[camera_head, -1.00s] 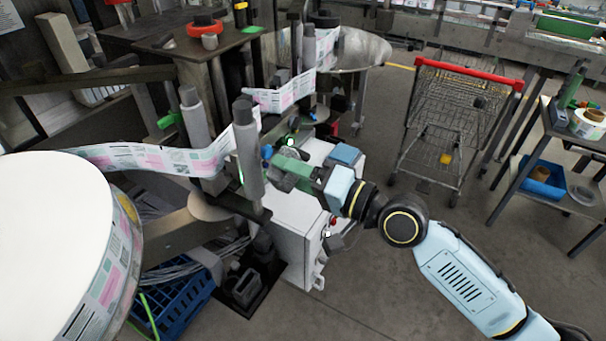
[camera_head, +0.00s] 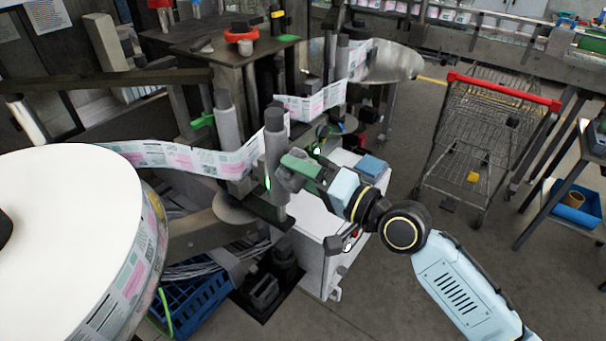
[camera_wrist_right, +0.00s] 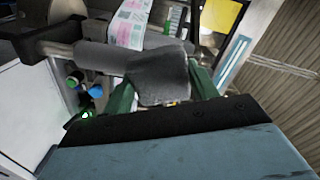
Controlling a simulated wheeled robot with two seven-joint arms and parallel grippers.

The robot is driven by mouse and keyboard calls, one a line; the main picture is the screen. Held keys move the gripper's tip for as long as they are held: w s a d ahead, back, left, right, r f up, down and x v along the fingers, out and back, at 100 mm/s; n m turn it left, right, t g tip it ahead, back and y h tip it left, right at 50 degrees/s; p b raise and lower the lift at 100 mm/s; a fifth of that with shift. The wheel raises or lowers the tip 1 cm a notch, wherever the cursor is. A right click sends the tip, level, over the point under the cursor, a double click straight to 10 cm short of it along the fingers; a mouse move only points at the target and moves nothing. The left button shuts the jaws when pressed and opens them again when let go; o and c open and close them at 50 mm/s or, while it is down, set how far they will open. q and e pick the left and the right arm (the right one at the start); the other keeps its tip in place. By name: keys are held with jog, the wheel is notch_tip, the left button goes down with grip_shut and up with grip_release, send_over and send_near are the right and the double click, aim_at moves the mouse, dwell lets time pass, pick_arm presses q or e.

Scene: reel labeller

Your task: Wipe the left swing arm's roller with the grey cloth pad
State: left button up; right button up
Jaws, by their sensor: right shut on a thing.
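The swing arm's roller (camera_head: 277,165) is an upright grey cylinder with a dark top, beside the printed label web in the head view. My right gripper (camera_head: 296,172), with green fingers, is shut on the grey cloth pad (camera_wrist_right: 160,76). In the right wrist view the pad lies across the end part of the grey roller (camera_wrist_right: 104,58) and appears to touch it. My left gripper is not in view.
A large white label reel (camera_head: 70,240) fills the lower left. The label web (camera_head: 185,158) runs from it past the rollers. A white cabinet (camera_head: 318,240) stands below my right wrist. A blue crate (camera_head: 195,300) sits on the floor. A cart with a red handle (camera_head: 490,125) stands right.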

jog(key=shift+x, duration=0.95)
jog(key=shift+w, duration=0.1)
jog(key=shift+w+d+f+b, duration=0.1)
jog(key=shift+w+d+b, duration=0.45)
jog(key=shift+b, duration=0.2)
jog(key=shift+w+d+b, duration=0.6)
jog(key=shift+w+b, duration=0.2)
jog(key=shift+b, duration=0.05)
jog(key=shift+w+d, duration=0.1)
jog(key=shift+w, duration=0.1)
